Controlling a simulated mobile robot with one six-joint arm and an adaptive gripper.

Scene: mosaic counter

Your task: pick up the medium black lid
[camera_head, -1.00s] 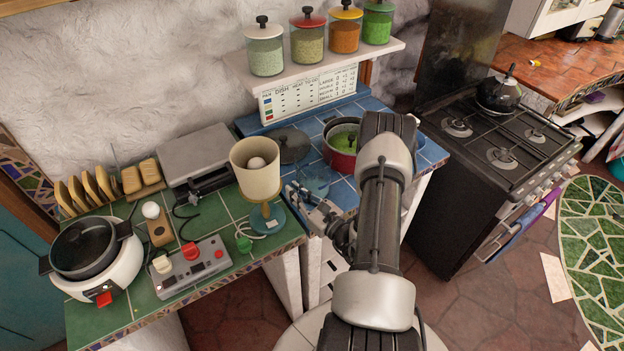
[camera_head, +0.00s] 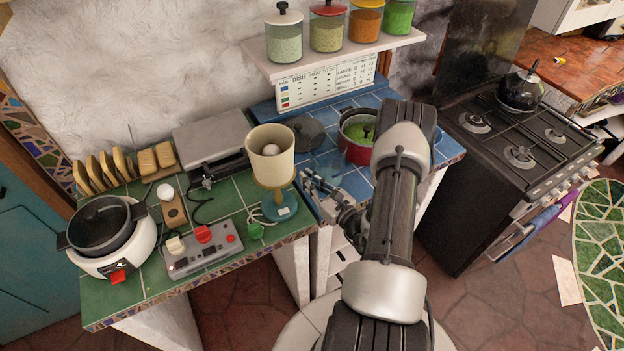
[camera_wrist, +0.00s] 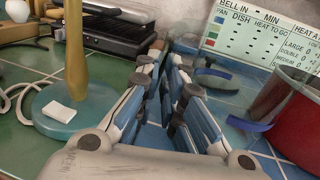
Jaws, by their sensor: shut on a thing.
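The black lid (camera_head: 308,133) is a dark round disc at the back of the blue-tiled counter, left of the red pot (camera_head: 357,153). My gripper (camera_head: 308,174) is low over the blue tiles, just in front of it. In the wrist view my two fingers (camera_wrist: 172,64) come close together at their tips, with a dark grey shape (camera_wrist: 185,45), likely the lid, at their far end. The exact contact is hidden by the fingers. A clear glassy piece (camera_head: 330,166) stands right of the fingertips.
A lamp (camera_head: 270,163) with a blue base stands close left of my gripper. A grey press (camera_head: 212,140) and a control box (camera_head: 203,250) are farther left. A shelf with jars (camera_head: 335,55) hangs above. The stove (camera_head: 515,150) is at the right.

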